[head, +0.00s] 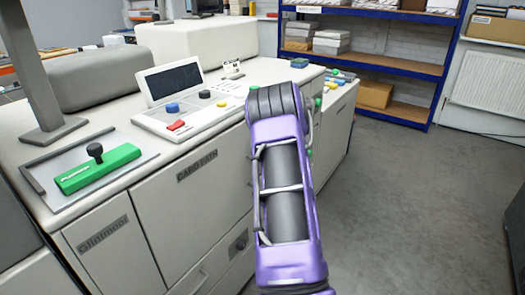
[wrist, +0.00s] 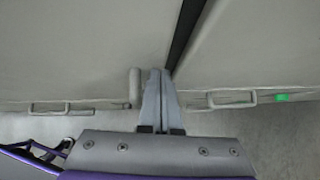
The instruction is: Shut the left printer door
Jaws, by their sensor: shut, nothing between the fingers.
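The printer (head: 120,200) is a long pale grey machine on the left of the head view. Its front has a wide labelled door panel (head: 185,205) and a narrower panel (head: 105,245) to the left. In the wrist view, two pale panels, a left one (wrist: 80,45) and a right one (wrist: 255,45), are parted by a dark gap that narrows towards my fingers. I cannot tell how far either door stands open. My gripper (wrist: 161,78) is shut and empty, its tips at the lower end of the gap. Contact is unclear. My arm hides part of the printer front in the head view.
In the wrist view, bar handles stand left (wrist: 48,107) and right (wrist: 230,98), with a short grey post (wrist: 135,88) close left of my fingers. Blue shelving (head: 375,60) stands at the back.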

